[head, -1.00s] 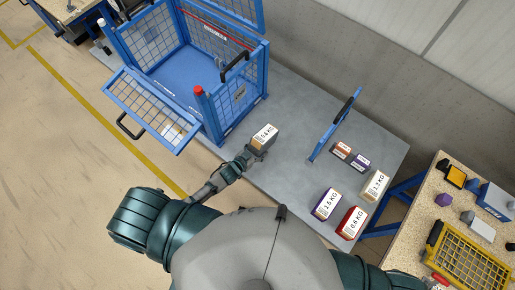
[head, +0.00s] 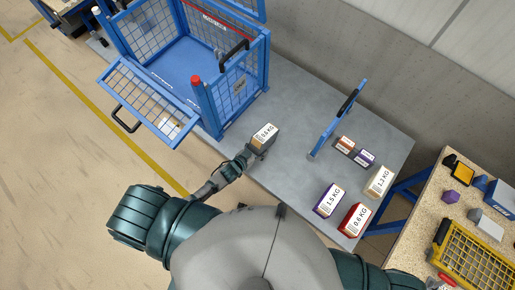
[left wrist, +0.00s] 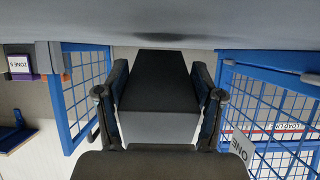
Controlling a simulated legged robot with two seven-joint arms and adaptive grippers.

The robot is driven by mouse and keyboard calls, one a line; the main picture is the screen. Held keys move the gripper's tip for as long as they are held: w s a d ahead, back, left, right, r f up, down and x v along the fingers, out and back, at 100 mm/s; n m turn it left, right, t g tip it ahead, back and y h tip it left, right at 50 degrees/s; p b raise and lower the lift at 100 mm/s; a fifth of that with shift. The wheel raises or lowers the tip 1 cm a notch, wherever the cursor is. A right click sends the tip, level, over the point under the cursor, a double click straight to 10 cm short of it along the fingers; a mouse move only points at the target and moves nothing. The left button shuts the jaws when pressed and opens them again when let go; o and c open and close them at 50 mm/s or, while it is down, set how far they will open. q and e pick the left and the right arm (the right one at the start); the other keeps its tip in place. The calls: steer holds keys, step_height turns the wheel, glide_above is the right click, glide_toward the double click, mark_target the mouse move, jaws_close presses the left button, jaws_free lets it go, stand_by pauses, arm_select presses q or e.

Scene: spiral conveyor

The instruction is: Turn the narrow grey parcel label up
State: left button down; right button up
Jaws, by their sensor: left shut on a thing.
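The narrow parcel (head: 264,137) is in my left gripper (head: 255,151), over the near edge of the grey table. Its white label, with a weight that seems to read 0.8 KG, faces up toward the head camera. The parcel's side looks brownish in the head view. In the left wrist view the parcel (left wrist: 165,85) shows a dark face and a lighter grey face between the two fingers of my left gripper (left wrist: 162,95), which press on its sides. I cannot tell whether it touches the table. Only a bit of my right arm shows at the lower right; its gripper is unclear.
A blue mesh cage (head: 238,92) with its front flap down stands left of the parcel. A blue upright divider (head: 335,122) stands to the right.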

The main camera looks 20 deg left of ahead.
arm_select(q)
steer(key=shift+f+b, duration=0.4)
steer(key=shift+f, duration=0.05)
stand_by(0.5)
steer(key=shift+c, duration=1)
jaws_free()
steer(key=shift+o, duration=0.6)
steer(key=shift+s+f, duration=0.1)
steer(key=shift+f, duration=0.05)
steer(key=v, duration=1.2)
